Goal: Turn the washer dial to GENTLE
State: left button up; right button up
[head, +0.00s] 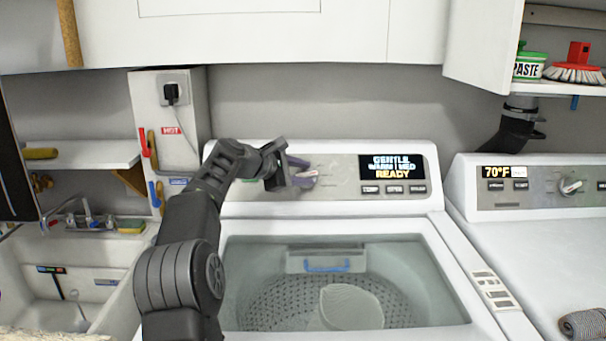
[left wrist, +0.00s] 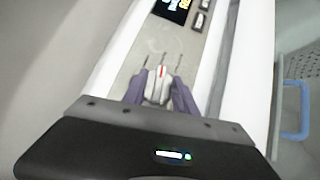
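The washer dial (left wrist: 159,84) is a pale knob with a red mark in the left wrist view. In the head view it is largely hidden by my left gripper (head: 304,171). The gripper's two purple fingers straddle the dial, one on each side, with narrow gaps at the tips. The fingers look open, and I cannot tell whether either one touches the knob. The washer display (head: 391,167) reads GENTLE, WARM, MED and READY. My right gripper is out of view.
Buttons (head: 394,189) sit below the display. The washer tub (head: 270,295) is below the panel, with a blue handle (head: 327,265) inside. A dryer (head: 540,220) stands to the right, a sink (head: 40,310) to the left. Cabinets (head: 240,45) hang above.

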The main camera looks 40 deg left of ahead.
pick_arm(q)
jog(key=v, duration=0.7)
jog(key=shift+s+r+b, duration=0.2)
jog(key=shift+s+b, duration=0.1)
jog(key=shift+b, duration=0.05)
